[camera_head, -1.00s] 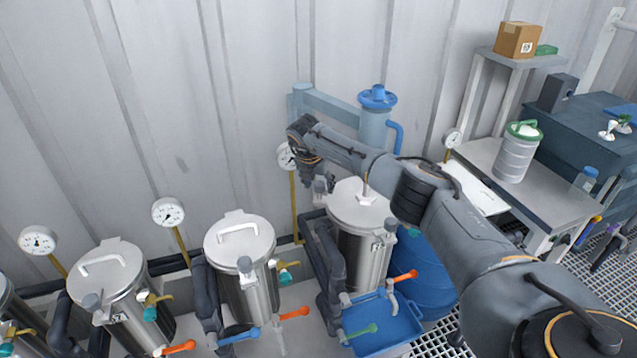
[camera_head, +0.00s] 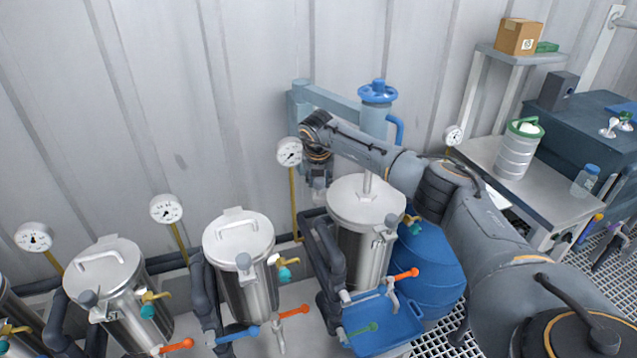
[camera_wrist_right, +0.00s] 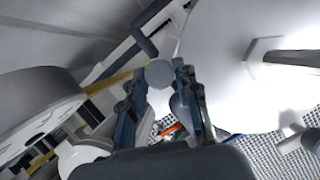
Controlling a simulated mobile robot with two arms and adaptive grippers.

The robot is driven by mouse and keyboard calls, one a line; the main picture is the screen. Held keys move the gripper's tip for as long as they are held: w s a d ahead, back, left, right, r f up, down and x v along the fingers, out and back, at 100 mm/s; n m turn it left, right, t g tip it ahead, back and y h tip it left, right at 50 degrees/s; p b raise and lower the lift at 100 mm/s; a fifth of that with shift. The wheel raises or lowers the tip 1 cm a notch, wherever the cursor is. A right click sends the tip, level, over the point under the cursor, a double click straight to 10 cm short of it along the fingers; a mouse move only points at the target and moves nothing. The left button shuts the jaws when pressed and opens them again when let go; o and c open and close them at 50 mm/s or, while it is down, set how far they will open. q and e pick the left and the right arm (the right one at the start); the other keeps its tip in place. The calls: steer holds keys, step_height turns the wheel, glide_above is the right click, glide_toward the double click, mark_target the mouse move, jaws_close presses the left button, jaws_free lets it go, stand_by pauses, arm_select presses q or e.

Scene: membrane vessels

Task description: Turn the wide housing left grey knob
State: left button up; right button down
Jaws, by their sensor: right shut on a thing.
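The wide housing (camera_head: 352,210) is the right-hand steel vessel, with a flat lid and a handle. My right gripper (camera_head: 319,196) points down at the left side of its lid. In the right wrist view, the two dark fingers (camera_wrist_right: 160,85) are shut on a round grey knob (camera_wrist_right: 160,73), one on each side. The housing's white lid (camera_wrist_right: 230,60) is at the right of that view. In the head view the knob is largely hidden by my gripper. My left gripper is not in view.
A pressure gauge (camera_head: 289,152) on a yellow stem stands just left of my gripper. Dark pipes (camera_head: 325,262) run down beside the housing. A blue tray (camera_head: 400,330) and a blue drum (camera_head: 430,270) are below. Other steel vessels (camera_head: 240,235) stand to the left.

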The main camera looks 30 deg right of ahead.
steer(key=n, duration=0.1)
steer(key=n+y+b, duration=0.1)
steer(key=n, duration=0.1)
steer(key=shift+d+f+t, duration=0.1)
steer(key=shift+d+t, duration=0.1)
steer(key=shift+t, duration=0.2)
steer(key=shift+n+y+b, duration=0.4)
steer(key=shift+n+b, duration=0.2)
steer(key=shift+n, duration=0.4)
steer(key=c, duration=1)
jaws_free()
steer(key=v, duration=1.2)
